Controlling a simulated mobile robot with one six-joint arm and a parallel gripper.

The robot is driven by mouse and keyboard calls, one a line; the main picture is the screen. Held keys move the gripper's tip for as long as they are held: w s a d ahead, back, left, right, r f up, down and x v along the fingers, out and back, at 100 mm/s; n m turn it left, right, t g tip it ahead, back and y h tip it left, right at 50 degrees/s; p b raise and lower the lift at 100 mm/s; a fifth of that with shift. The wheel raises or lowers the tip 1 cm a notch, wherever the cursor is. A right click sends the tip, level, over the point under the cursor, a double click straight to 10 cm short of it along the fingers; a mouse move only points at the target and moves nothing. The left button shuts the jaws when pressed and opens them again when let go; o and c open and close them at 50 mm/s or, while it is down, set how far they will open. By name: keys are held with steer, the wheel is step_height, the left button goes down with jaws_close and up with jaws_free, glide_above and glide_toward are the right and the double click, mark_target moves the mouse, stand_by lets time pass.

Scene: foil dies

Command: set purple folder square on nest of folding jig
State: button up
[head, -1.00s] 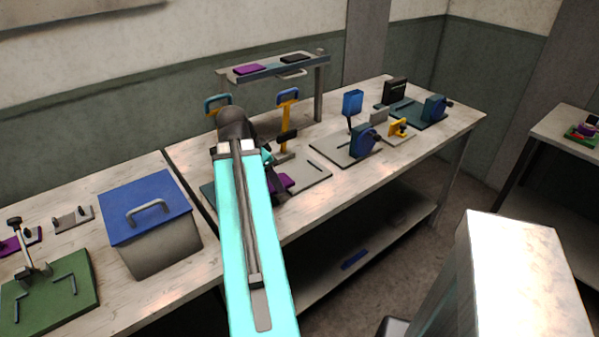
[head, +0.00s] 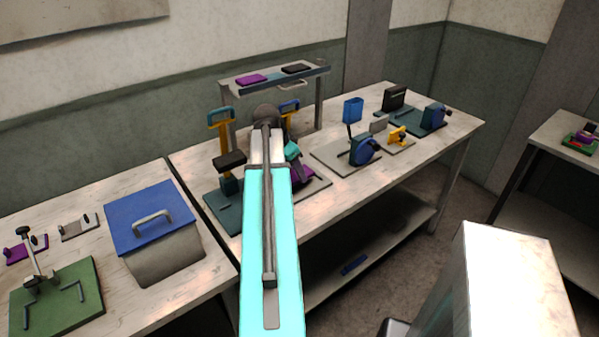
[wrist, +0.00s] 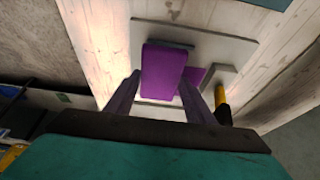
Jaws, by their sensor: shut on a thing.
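A purple folder (wrist: 163,72) is between the two fingers of my gripper (wrist: 158,92) in the wrist view. My gripper is shut on it. In the head view the purple folder (head: 300,171) shows beside my dark fingers (head: 304,176), partly hidden by my arm. Below it lies a pale plate (wrist: 222,50) of a yellow-posted press; I cannot tell how high the folder is above it. A second purple patch (wrist: 197,75) shows behind the folder. A green board (head: 75,310) with L-shaped guides and a clamp post, at lower left, looks like the folding jig. Nothing purple lies on it.
A blue-lidded bin (head: 152,225) stands right of the green board. Another yellow-posted press (head: 226,165) stands left of my arm. A raised shelf (head: 290,75) holds flat purple and black pieces. Blue-wheeled tools (head: 365,150) stand to the right. Bare bench lies between some fixtures.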

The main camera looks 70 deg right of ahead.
steer(key=shift+s+d+f+p, duration=0.1)
steer(key=shift+s+d+p, duration=0.05)
steer(key=shift+d, duration=0.6)
steer(key=shift+s+d+p, duration=0.1)
steer(key=shift+d+p, duration=0.05)
steer(key=shift+d, duration=0.55)
steer(key=shift+f, duration=0.15)
steer(key=shift+f+p, duration=0.8)
steer(key=shift+f, duration=0.8)
steer(key=shift+f, duration=0.15)
steer(key=o, duration=1.2)
steer(key=shift+c, duration=0.2)
steer(key=shift+a+r, duration=0.1)
steer(key=shift+r, duration=0.15)
steer(key=shift+b+v, duration=1.35)
steer(key=shift+v, duration=4.55)
